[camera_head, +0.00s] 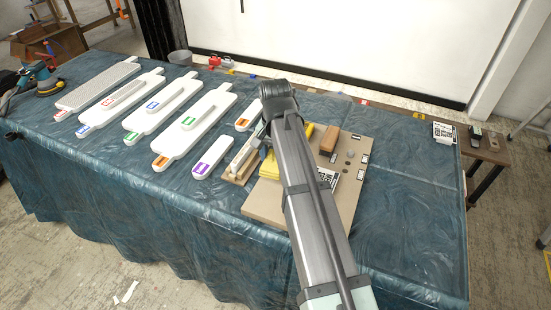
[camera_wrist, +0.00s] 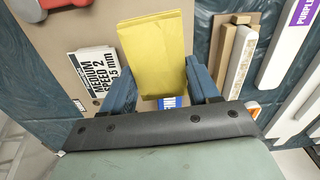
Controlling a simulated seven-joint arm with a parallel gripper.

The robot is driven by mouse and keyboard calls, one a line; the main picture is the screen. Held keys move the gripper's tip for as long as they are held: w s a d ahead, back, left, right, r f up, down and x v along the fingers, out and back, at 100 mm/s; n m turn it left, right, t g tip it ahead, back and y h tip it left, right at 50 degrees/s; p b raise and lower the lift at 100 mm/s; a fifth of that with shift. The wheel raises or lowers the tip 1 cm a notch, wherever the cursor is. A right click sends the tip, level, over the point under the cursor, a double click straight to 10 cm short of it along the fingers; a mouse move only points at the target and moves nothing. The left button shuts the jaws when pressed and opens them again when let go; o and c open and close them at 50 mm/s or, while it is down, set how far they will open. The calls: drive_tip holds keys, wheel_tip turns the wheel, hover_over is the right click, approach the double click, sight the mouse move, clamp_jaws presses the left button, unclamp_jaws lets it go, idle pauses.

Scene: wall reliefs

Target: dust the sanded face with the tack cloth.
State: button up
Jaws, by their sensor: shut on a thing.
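A yellow cloth (camera_wrist: 155,50), which looks like the tack cloth, sits between the fingers of my gripper (camera_wrist: 160,88) in the wrist view. My gripper is shut on it. In the head view yellow material (camera_head: 268,167) shows beside my arm over the tan board (camera_head: 270,207); my arm hides the fingers. I cannot tell which face is sanded.
A short purple-labelled piece (camera_head: 213,157) and an orange-labelled one (camera_head: 247,116) lie left of the board. A brown block (camera_head: 329,139) stands on the board, and a printed "MEDIUM SPEED 2" card (camera_wrist: 95,72) lies there.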

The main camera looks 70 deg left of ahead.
drive_tip(key=o, duration=0.5)
drive_tip(key=c, duration=0.4)
drive_tip(key=shift+w+a+f, duration=0.15)
drive_tip(key=shift+a, duration=0.1)
drive_tip(key=w+a, duration=0.1)
drive_tip(key=a, duration=0.7)
drive_tip(key=w+a+r, duration=0.1)
drive_tip(key=w+a, duration=0.1)
drive_tip(key=a, duration=0.7)
drive_tip(key=w+a+r, duration=0.1)
drive_tip(key=w+a, duration=0.1)
drive_tip(key=a, duration=0.7)
drive_tip(key=shift+w, duration=0.2)
